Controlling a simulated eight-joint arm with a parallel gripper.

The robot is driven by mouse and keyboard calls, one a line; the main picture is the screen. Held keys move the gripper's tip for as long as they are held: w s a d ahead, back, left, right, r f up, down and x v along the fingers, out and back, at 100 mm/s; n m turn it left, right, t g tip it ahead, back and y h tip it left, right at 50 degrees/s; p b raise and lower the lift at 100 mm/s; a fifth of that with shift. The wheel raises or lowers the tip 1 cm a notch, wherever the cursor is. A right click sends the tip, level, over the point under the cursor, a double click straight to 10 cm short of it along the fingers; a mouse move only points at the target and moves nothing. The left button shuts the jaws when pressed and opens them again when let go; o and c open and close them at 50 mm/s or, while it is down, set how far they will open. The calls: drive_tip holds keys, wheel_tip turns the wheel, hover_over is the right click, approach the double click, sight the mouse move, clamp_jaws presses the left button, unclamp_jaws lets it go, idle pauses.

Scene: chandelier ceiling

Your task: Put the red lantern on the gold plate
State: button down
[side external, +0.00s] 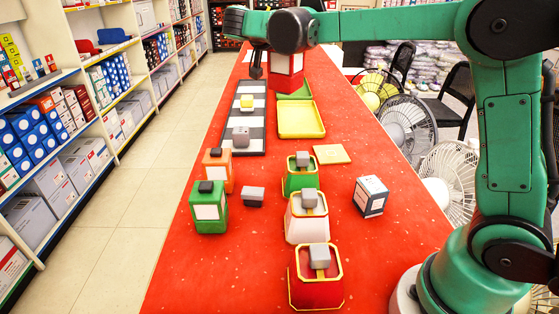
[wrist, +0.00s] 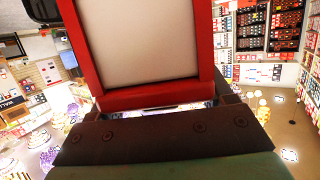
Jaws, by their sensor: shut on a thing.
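The red lantern, a red-framed box with a pale panel (side external: 286,73), is at the far end of the red table in the side external view. In the wrist view the lantern (wrist: 140,40) fills the upper middle, close up. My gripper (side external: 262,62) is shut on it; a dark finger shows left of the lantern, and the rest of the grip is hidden. A yellow square tray with a raised rim (side external: 301,133), seemingly the gold plate, lies empty nearer the camera. A green tray (side external: 296,91) is between it and the lantern; whether the lantern touches that tray is unclear.
A striped board (side external: 247,118) with small blocks lies left of the trays. A flat yellow tile (side external: 331,154) is nearer. Orange (side external: 217,165) and green (side external: 208,211) lanterns stand front left; several gold-rimmed containers stand centre front. A dark-and-white box (side external: 371,195) is at right.

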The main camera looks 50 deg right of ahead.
drive_tip(key=s+d+m+g, duration=0.3)
drive_tip(key=s+d, duration=0.1)
drive_tip(key=d, duration=1)
drive_tip(key=shift+h, duration=0.3)
drive_tip(key=shift+s+f, duration=0.15)
drive_tip(key=shift+f, duration=4.8)
drive_tip(key=shift+s+f, duration=0.1)
drive_tip(key=shift+f, duration=4.8)
drive_tip(key=shift+f, duration=0.1)
unclamp_jaws()
